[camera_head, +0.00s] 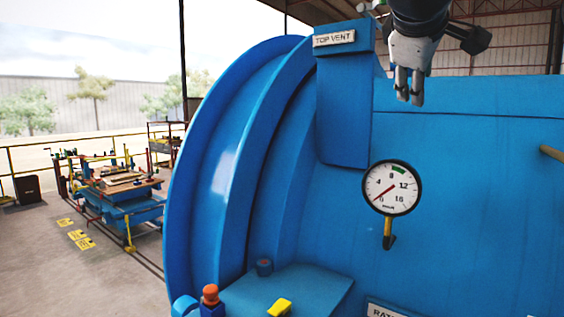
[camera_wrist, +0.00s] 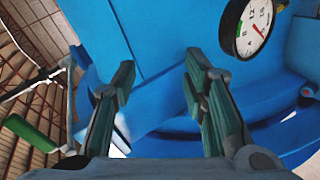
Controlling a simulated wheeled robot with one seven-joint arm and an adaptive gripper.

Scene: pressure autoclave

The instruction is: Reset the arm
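My gripper (camera_head: 409,98) hangs from the top of the head view, fingers pointing down, in front of the upper part of the blue autoclave (camera_head: 460,220). It is right of the "TOP VENT" label (camera_head: 334,39) and above the pressure gauge (camera_head: 392,188). In the wrist view my gripper (camera_wrist: 160,75) has its two fingers apart with nothing between them. Blue autoclave surface lies beyond them, and the gauge (camera_wrist: 253,25) shows at upper right. Most of my arm is outside the head view.
A green-handled part (camera_wrist: 30,133) with a metal rod shows at the left of the wrist view. An orange-topped knob (camera_head: 210,294) and a yellow lever (camera_head: 280,307) sit low on the autoclave. A blue cart (camera_head: 130,208) stands on open floor at left.

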